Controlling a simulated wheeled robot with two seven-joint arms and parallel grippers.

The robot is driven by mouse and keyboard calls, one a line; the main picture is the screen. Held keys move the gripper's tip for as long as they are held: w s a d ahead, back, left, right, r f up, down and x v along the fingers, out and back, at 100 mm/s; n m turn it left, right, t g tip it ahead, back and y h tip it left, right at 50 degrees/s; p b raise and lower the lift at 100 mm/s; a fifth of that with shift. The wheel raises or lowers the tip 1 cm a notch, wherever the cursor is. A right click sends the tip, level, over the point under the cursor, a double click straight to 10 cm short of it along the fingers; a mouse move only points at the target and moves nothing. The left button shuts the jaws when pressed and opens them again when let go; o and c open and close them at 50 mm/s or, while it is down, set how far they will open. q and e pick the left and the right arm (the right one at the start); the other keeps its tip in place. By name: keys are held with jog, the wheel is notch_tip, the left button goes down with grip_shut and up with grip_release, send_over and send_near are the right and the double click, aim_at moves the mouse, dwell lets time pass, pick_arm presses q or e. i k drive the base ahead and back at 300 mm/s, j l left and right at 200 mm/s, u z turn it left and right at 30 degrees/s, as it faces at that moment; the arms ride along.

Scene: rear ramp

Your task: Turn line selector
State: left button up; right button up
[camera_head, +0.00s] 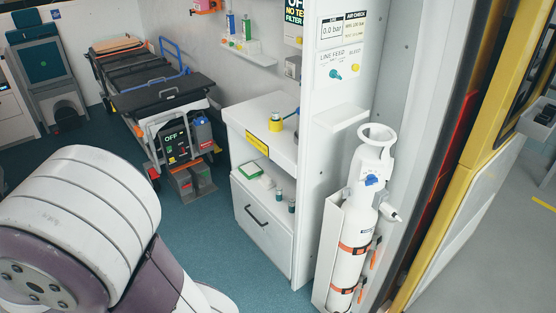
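A panel (340,55) on the white upright wall is marked "LINE FEED" and "BLEED", with a display above reading "0,0 bar". A small teal knob (335,74) sits under the "LINE FEED" label, and a yellow knob (355,68) sits to its right under "BLEED". No part is labelled line selector, and how the teal knob is turned is too small to tell. A white cylinder (347,245) with a blue valve knob (371,180) stands below, strapped in a white holder. Neither gripper is in view; a white and purple link of my arm fills the lower left.
A white cabinet (262,215) with a drawer stands left of the upright, a yellow item (275,121) on top. A stretcher (150,75) and a seat (45,65) stand at the back left. A yellow-edged door (440,160) borders the right. Teal floor shows between.

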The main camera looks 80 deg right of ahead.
aim_at(334, 74)
jog(key=z, duration=3.5)
